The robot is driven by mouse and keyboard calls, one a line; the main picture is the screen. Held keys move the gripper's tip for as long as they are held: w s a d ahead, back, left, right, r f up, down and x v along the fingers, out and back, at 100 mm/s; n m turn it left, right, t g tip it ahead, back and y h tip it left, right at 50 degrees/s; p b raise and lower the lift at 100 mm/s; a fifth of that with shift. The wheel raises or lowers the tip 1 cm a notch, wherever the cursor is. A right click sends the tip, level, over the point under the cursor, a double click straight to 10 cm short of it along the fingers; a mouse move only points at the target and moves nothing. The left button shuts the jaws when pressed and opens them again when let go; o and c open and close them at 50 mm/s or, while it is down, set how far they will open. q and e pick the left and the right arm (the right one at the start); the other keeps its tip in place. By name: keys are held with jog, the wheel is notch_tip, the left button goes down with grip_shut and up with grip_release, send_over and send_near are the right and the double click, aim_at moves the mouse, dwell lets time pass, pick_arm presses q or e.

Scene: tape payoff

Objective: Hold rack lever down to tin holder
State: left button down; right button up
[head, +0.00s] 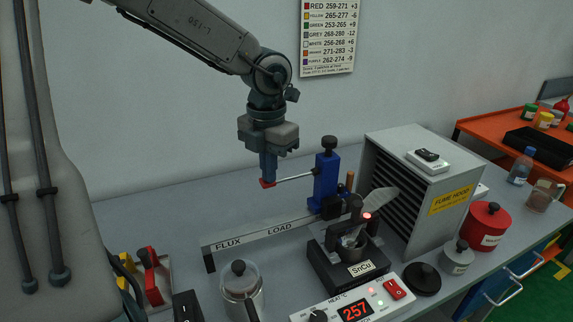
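The blue rack stand (327,178) with a black knob on top stands at the back of the bench. Its rack lever (296,177), a thin silver rod, reaches left from it, close to level. My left gripper (268,178) points down at the lever's red end, its blue fingers close together on it. The tin holder (352,228) sits right of the rack's foot over a black SnCu solder pot (345,268). A silver cup shows in it, partly covered by dark parts. My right gripper is not in view.
A long FLUX/LOAD rail (235,240) runs left from the rack. A grey fume hood (424,180) stands close on the right. In front are a heater box reading 257 (356,308), a lidded jar (241,283) and a black lid (422,279). The bench behind the rail is clear.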

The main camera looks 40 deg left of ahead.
pick_arm(q)
jog(key=shift+r+p, duration=1.8)
jog(key=shift+r, duration=1.4)
jog(key=shift+f, duration=0.1)
